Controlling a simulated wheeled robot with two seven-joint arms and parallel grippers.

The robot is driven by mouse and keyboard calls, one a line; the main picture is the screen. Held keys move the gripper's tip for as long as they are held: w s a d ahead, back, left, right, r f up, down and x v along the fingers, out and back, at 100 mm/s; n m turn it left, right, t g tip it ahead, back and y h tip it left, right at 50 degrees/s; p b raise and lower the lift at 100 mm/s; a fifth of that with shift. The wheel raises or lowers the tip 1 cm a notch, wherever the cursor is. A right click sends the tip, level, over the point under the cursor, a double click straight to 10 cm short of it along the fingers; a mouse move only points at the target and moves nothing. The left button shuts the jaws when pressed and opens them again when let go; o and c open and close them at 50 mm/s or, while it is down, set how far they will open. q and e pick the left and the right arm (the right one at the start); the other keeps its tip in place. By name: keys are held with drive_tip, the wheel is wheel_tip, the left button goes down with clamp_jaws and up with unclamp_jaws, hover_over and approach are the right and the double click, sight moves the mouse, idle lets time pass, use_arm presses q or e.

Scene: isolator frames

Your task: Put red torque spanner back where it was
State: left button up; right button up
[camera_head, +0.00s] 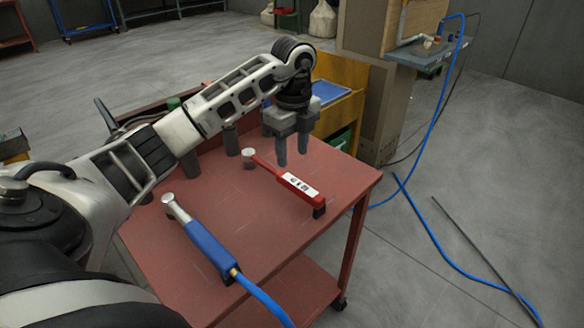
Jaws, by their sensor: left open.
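The red torque spanner (297,186) lies on the red cart top (256,222), towards its right side. Its round grey head (249,153) is at the upper left, and its handle end rests on a small black block (319,211). My left gripper (292,158) points down above the spanner, open and empty. Its two fingers are apart, and I cannot tell the exact height over the shaft. A blue-handled tool (209,247) with a grey head lies on the cart's near left part, joined to a blue hose. My right gripper is not in view.
Dark cylinders (190,164) stand on the cart's far left side, partly behind my left arm. A yellow cabinet (339,74) and a cardboard-coloured box column (386,110) stand behind the cart. Blue hose (440,240) lies on the floor at right. The cart's front middle is clear.

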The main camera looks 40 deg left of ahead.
use_arm(q)
drive_tip(key=s+d+f+m+h, duration=0.1)
drive_tip(key=d+f+m+h, duration=0.2)
drive_tip(key=d, duration=0.7)
drive_tip(key=s+d+f+m+h, duration=0.1)
drive_tip(key=s+d+m+h, duration=0.15)
drive_tip(key=d+h, duration=0.45)
drive_tip(key=s+d+r+n+t+h, duration=0.1)
drive_tip(key=s+d+r+t+h, duration=0.15)
drive_tip(key=d+h, duration=0.35)
drive_tip(key=s+d+r+t+h, duration=0.2)
drive_tip(key=d+r+t+h, duration=0.15)
drive_tip(key=d, duration=0.55)
drive_tip(key=s+a+f+n+t+y, duration=0.1)
drive_tip(key=a+f+n+t+y, duration=0.5)
drive_tip(key=n, duration=0.4)
drive_tip(key=s+a+f+n+t+y, duration=0.1)
drive_tip(key=a+f+n+t+y, duration=0.25)
drive_tip(key=f+n+y, duration=0.5)
drive_tip(key=s+f+n+g+y, duration=0.1)
drive_tip(key=s+f+n+g, duration=0.1)
drive_tip(key=s+f+g, duration=0.3)
drive_tip(key=shift+s+f+n, duration=0.4)
drive_tip(key=shift+s+f, duration=0.25)
drive_tip(key=shift+s, duration=0.6)
